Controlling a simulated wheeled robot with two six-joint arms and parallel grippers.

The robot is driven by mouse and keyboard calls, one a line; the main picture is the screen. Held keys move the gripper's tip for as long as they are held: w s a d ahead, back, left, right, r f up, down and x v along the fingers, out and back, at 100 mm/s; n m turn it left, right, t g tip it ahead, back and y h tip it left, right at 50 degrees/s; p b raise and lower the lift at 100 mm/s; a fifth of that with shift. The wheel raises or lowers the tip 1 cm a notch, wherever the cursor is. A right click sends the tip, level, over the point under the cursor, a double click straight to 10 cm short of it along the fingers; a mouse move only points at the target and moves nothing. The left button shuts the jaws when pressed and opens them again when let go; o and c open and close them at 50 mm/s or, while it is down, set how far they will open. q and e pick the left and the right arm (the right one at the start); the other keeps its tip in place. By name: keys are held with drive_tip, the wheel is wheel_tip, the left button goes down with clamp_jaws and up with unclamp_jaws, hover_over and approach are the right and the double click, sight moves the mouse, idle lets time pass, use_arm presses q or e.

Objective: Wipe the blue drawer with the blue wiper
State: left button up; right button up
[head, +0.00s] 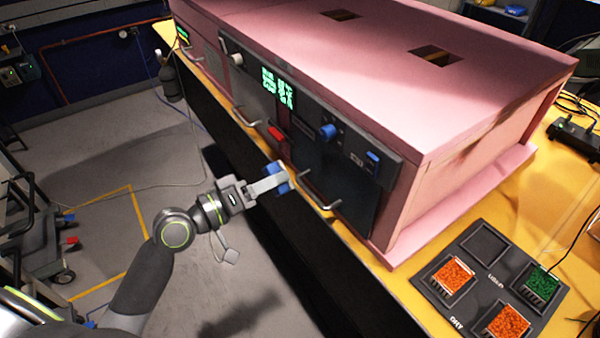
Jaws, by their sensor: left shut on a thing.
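My left gripper (272,183) comes in from the lower left and is shut on the small blue wiper (280,173). The fingers cover part of the wiper. It is close to the front of the pink enclosure (420,90), left of a metal handle (320,193). I cannot tell whether the wiper touches the front. The panel behind that handle (338,175) looks dark slate-blue and appears closed; no brighter blue drawer shows. My right gripper is out of view.
A blue knob (327,131), a red part (277,134) and another handle (243,117) stick out of the front. A black tray (465,290) with orange and green pieces lies on the yellow table (545,205). Grey floor is open at left.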

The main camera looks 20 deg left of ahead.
sight(322, 158)
use_arm(q)
drive_tip(key=shift+x, duration=3.4)
drive_tip(key=shift+x, duration=1)
drive_tip(key=shift+s, duration=0.1)
drive_tip(key=shift+s+d, duration=1.2)
drive_tip(key=shift+d, duration=0.25)
drive_tip(key=shift+s+d, duration=0.5)
drive_tip(key=shift+d, duration=0.3)
drive_tip(key=shift+s+d, duration=0.55)
drive_tip(key=shift+d, duration=0.2)
drive_tip(key=shift+w+a, duration=1.2)
drive_tip(key=shift+a, duration=0.3)
drive_tip(key=shift+w+a, duration=1.15)
drive_tip(key=shift+a, duration=0.35)
